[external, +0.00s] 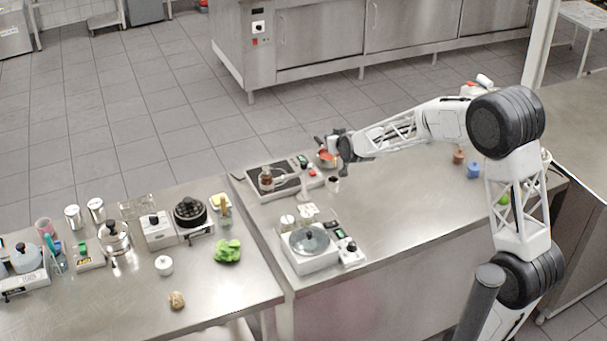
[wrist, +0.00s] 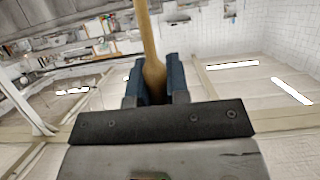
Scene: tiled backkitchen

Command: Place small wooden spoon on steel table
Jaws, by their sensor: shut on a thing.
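My gripper (wrist: 156,80) is shut on the small wooden spoon (wrist: 148,38) in the wrist view. The spoon's light brown shaft runs up out of the top of that frame, and its wider part sits between the two blue-grey fingers. The spoon cannot be made out clearly there. The wrist view looks toward walls and ceiling, so the gripper is tilted strongly away from the tabletop.
A hotplate with a lidded pan (external: 310,241) stands nearer. A second table (external: 215,285) at left holds many items, including lettuce (external: 228,251). The steel table's middle is clear.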

